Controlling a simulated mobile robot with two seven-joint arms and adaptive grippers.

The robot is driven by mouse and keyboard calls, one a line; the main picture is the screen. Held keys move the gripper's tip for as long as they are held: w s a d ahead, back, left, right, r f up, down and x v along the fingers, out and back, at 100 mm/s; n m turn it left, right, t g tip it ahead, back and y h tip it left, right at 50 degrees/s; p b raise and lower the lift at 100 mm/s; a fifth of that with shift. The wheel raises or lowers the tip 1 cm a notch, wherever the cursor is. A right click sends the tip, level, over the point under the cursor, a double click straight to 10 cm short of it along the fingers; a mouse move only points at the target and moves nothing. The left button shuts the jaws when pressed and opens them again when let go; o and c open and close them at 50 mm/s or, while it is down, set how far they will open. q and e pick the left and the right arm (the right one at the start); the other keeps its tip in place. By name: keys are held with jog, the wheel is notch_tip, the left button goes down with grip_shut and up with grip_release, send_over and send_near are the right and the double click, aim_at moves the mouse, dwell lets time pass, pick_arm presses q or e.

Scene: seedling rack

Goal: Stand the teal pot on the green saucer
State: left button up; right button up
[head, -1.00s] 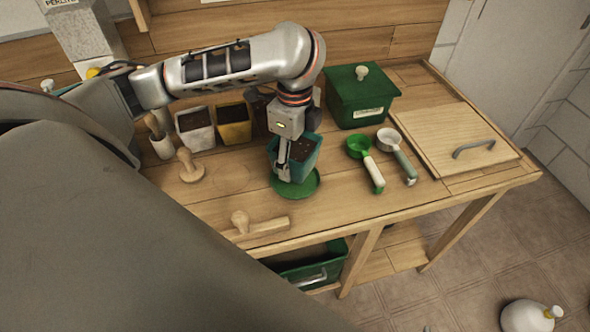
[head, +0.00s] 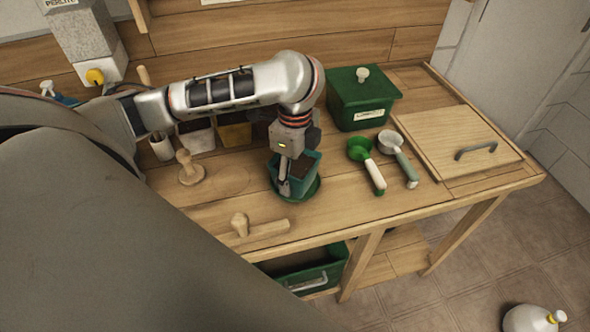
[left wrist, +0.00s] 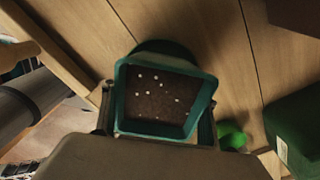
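The teal pot (head: 304,176), filled with dark soil with white specks, is upright over the green saucer (head: 317,191) on the bench. The saucer's rim shows to the right of and below the pot in the head view. I cannot tell whether the pot's base touches the saucer. My left gripper (head: 288,176) is shut on the pot from above, one finger on its near side. In the left wrist view the pot (left wrist: 163,98) sits between the two fingers, and part of the dark saucer (left wrist: 163,47) shows beyond its rim. My right gripper is out of view.
A green scoop (head: 360,150), a metal scoop (head: 390,143), a lidded green box (head: 360,100) and a wooden board (head: 450,140) lie to the right. Wooden tools (head: 190,170) (head: 258,229) lie left and in front.

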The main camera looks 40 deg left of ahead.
aim_at(295, 164)
pick_arm(q)
jog(key=o, duration=0.3)
jog(key=shift+r+b, duration=0.35)
jog(key=shift+r, duration=0.25)
notch_tip(295, 164, up, 11)
jog(key=p, duration=0.4)
jog(key=shift+f, duration=0.2)
jog(key=shift+r+p, duration=0.4)
jog(key=shift+r, duration=0.3)
